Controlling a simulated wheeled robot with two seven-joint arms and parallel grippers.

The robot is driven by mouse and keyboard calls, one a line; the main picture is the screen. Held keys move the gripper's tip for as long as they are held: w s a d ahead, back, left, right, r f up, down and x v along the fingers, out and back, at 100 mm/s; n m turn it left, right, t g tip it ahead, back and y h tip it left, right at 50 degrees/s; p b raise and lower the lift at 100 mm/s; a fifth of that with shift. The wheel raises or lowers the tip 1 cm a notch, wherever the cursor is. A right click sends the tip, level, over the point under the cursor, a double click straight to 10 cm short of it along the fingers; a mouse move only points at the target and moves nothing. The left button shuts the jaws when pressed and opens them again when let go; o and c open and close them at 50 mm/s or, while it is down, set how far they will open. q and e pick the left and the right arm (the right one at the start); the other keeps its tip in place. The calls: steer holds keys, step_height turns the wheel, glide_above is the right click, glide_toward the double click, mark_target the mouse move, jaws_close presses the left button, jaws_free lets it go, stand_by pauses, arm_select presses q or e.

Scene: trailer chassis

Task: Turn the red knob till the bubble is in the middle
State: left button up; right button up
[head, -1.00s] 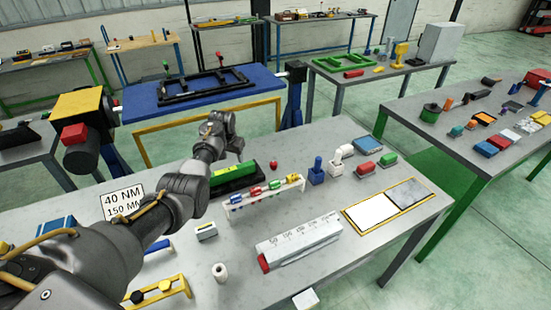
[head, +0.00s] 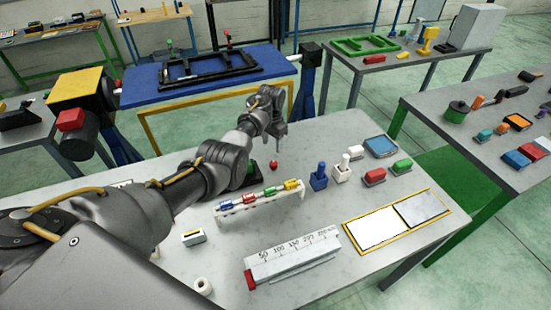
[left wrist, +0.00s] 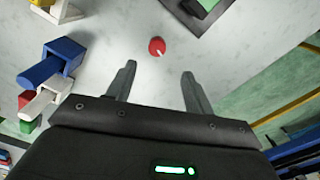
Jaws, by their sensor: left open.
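The small red knob (head: 273,163) stands on the grey table, just below my left gripper (head: 272,136) in the head view. In the left wrist view the red knob (left wrist: 156,47), with a white mark on it, lies ahead of and between the open, empty fingers (left wrist: 158,72), apart from both. A green part in a dark frame (left wrist: 208,8) shows at the top edge of that view, cut off. My left arm hides the green level in the head view, so I cannot see the bubble. My right gripper is not in view.
A rack with coloured pieces (head: 259,203) stands in front of the knob. A blue block with a post (head: 318,177) and a white one (head: 342,170) stand to its right. A long grey scale block (head: 290,260) lies nearer.

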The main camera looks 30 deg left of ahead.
mark_target(273, 163)
arm_select(q)
steer(key=shift+s+d+f, duration=0.1)
steer(key=shift+d+f, duration=0.05)
steer(key=shift+f, duration=0.25)
steer(key=shift+s+d+f, duration=0.1)
steer(key=shift+d+f, duration=0.05)
steer(key=shift+f, duration=0.25)
step_height(273, 163, down, 2)
steer(key=shift+w+f+b, duration=0.1)
steer(key=shift+f+b, duration=0.15)
steer(key=shift+b, duration=0.6)
steer(key=f+b, duration=0.5)
steer(key=shift+w, duration=0.2)
steer(key=shift+f+b, duration=0.3)
steer(key=shift+f, duration=0.05)
steer(key=shift+s+f+b, duration=0.1)
steer(key=shift+f+b, duration=0.2)
steer(key=shift+b, duration=0.05)
steer(key=c, duration=1)
steer(key=shift+o, duration=0.2)
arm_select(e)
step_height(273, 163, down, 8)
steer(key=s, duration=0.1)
arm_select(q)
steer(key=shift+n, duration=0.4)
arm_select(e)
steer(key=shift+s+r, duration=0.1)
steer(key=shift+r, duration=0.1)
